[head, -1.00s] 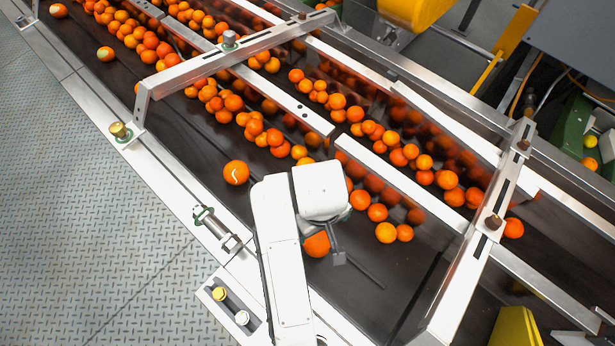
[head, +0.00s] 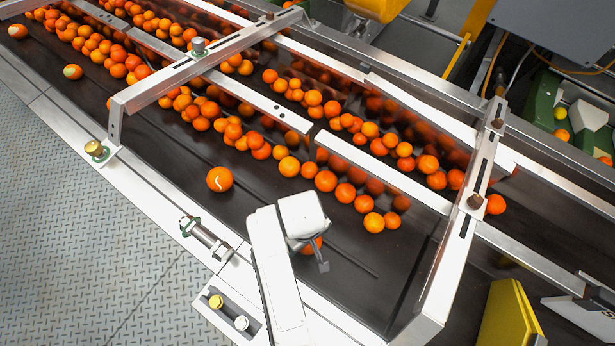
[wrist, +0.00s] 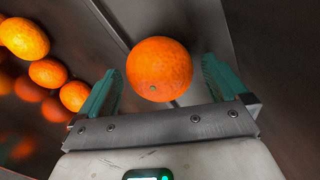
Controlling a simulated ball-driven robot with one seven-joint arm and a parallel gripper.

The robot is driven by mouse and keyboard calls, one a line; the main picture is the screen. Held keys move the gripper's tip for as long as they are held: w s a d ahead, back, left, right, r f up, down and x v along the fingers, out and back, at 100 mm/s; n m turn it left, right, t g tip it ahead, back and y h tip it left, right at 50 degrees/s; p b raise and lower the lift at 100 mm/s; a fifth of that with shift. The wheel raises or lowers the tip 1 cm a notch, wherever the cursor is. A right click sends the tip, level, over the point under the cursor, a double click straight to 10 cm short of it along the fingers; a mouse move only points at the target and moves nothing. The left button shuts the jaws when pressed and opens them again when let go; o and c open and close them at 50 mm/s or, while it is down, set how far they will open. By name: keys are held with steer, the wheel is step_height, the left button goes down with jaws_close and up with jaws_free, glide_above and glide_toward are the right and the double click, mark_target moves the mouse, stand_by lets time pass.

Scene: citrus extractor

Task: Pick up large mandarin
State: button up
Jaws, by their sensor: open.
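A large orange mandarin (wrist: 158,66) lies on the dark conveyor, between the two green fingers of my gripper (wrist: 160,72) in the wrist view. The fingers are spread, with a gap on each side of the fruit. In the head view my white wrist (head: 302,214) hides most of this mandarin, and only a bit of orange shows by the finger. Another large mandarin (head: 220,179) with a white mark lies apart on the belt, up and left of my gripper.
Rows of smaller oranges (head: 326,181) lie along a metal divider (head: 384,172) behind my gripper; several show at left in the wrist view (wrist: 48,72). A metal crossbar (head: 462,220) stands to the right. Dark belt (head: 160,140) is bare around the marked mandarin.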

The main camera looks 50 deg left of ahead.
steer(key=c, duration=1.2)
steer(key=shift+o, duration=0.2)
steer(key=shift+r, duration=0.1)
